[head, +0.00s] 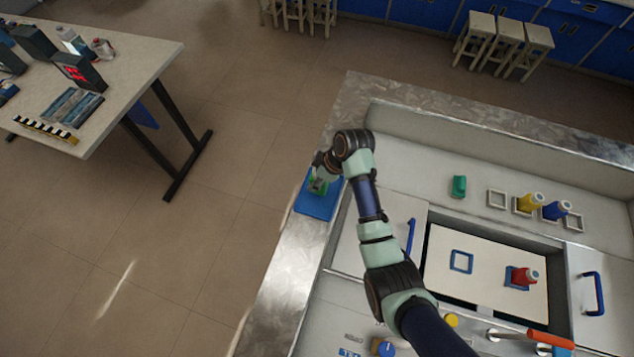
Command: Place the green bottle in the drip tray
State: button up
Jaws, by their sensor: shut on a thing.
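My gripper (319,177) is at the left end of the bench, at the end of my outstretched arm. It is shut on a green object, the green bottle (317,186), which is mostly hidden by the gripper and wrist. The bottle appears over a flat blue tray (316,206), which looks like the drip tray and lies on the metal rim of the bench. I cannot tell whether the bottle touches the tray.
A screwdriver-like tool (549,339) lies in front.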

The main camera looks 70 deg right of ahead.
jog(key=shift+f, duration=1.65)
jog(key=shift+f, duration=0.1)
jog(key=o, duration=1.3)
jog(key=v, duration=1.2)
